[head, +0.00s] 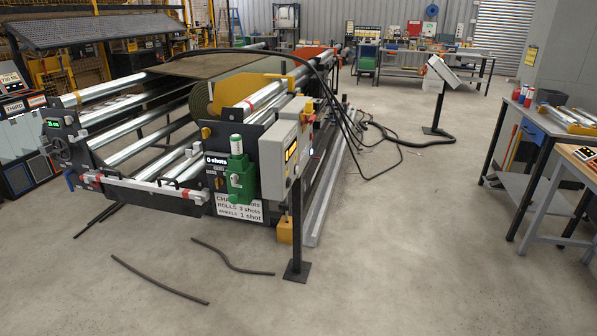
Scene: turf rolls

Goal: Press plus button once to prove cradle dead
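The cradle (130,120) is a long frame of silver rollers at the left, with a rolled green turf piece (202,103) on it. A grey control box (285,155) with a yellow label stands on a black post at its near end. A small light shows on the box's right edge. A slanted console (443,70) on a black stand is farther back, cabled to the cradle. I cannot make out a plus button on either. A small green display (53,123) glows on the cradle's left end plate. Neither of my grippers is in view.
A green pump-like unit (240,178) and a sign with shot counts (238,208) sit on the near end plate. Black hoses (160,280) lie on the floor in front. Cables (385,145) trail at right. A workbench (550,130) stands at far right.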

